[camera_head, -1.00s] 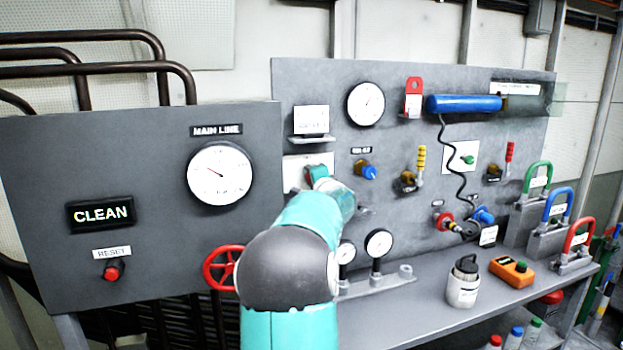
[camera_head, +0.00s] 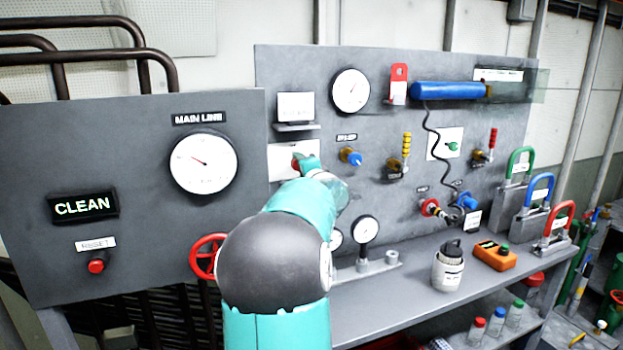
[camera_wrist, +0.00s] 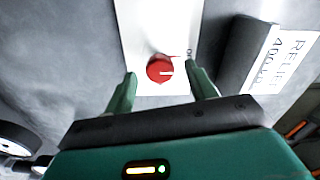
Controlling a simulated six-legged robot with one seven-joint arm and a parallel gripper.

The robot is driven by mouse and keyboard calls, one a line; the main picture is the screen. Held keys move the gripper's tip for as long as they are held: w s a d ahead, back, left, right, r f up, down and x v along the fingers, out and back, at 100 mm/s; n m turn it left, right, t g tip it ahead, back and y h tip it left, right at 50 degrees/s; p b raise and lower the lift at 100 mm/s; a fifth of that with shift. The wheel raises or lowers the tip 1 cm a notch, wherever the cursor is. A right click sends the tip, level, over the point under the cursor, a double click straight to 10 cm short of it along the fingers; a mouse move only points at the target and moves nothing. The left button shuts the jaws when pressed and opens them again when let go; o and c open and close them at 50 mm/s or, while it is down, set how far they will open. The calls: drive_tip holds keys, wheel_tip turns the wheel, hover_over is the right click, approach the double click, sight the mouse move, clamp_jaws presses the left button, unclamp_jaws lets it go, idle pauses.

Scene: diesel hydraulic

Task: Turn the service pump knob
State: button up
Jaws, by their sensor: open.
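A round red knob (camera_wrist: 160,68) with a white pointer line sits on a white plate (camera_wrist: 140,25) in the wrist view. In the head view the red knob (camera_head: 296,164) shows just left of my gripper's tip, on its white plate (camera_head: 283,158). My gripper (camera_wrist: 160,88) is open, with one green finger on each side of the knob and a gap to it on both sides. I cannot tell how far the fingertips reach toward the plate. In the head view my teal arm and gripper (camera_head: 308,164) reach to the panel and hide part of the plate.
A small shelf with a label block (camera_head: 295,108) juts out above the plate; it shows at the right in the wrist view (camera_wrist: 262,55). A blue knob (camera_head: 351,157) is to the right. A red handwheel (camera_head: 206,256) and small gauges (camera_head: 365,229) are below.

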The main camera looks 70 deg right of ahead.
drive_tip(key=v, duration=1)
idle(0.3)
